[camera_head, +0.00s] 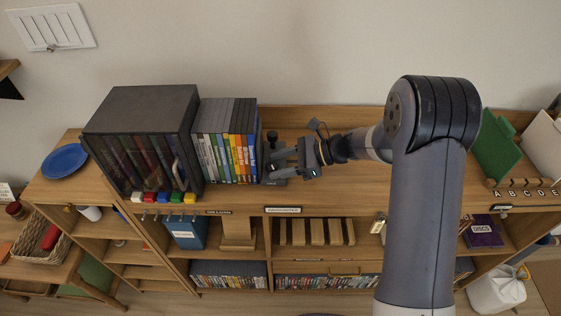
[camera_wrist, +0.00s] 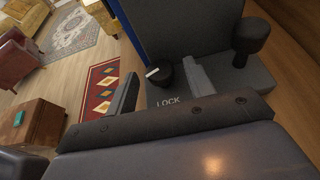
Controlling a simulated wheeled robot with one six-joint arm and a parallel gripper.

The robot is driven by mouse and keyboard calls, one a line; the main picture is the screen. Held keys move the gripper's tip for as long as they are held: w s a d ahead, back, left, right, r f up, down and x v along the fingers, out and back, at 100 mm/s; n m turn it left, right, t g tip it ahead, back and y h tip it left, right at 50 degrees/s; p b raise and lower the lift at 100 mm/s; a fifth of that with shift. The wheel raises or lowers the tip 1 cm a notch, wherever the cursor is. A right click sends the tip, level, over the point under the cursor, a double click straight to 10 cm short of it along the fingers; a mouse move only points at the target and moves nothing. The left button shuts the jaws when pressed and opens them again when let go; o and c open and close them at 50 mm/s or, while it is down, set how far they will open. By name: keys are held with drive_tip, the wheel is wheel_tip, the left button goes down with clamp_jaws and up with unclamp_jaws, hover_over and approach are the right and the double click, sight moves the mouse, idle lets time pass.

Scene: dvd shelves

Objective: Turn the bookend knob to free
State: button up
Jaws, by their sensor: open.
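The dark grey bookend (camera_head: 261,152) stands upright on the shelf top against the right end of the DVD row. In the wrist view its plate (camera_wrist: 190,25) rises behind a base marked LOCK. A small black knob (camera_wrist: 164,77) with a white pointer line sits on that base, just behind the word; the line points to the left, and no FREE mark is visible. A taller black post with a round head (camera_wrist: 252,36) stands to the right. My gripper (camera_head: 277,164) is open at the bookend, its fingers on either side of the small knob; contact cannot be told.
DVD cases (camera_head: 226,150) and a dark box of books (camera_head: 141,140) stand left of the bookend. Small coloured blocks line the shelf edge before the box. The shelf top right of the bookend is clear under my arm. A green stand (camera_head: 497,150) is further right.

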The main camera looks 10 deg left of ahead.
drive_tip(key=shift+c, duration=0.2)
drive_tip(key=c, duration=0.9)
drive_tip(key=m+t+b, duration=0.2)
drive_tip(key=t, duration=0.1)
drive_tip(key=shift+s+f+m+b, duration=0.15)
drive_tip(key=shift+s+m+b, duration=0.15)
drive_tip(key=shift+s+b, duration=0.1)
drive_tip(key=shift+r+m+t+b, duration=0.2)
drive_tip(key=shift+m+t+b, duration=0.75)
drive_tip(key=shift+t, duration=0.25)
drive_tip(key=o, duration=0.9)
drive_tip(key=shift+o, duration=0.2)
drive_tip(key=b+v, duration=0.1)
drive_tip(key=v, duration=1)
drive_tip(key=shift+f, duration=0.1)
drive_tip(key=shift+a, duration=0.15)
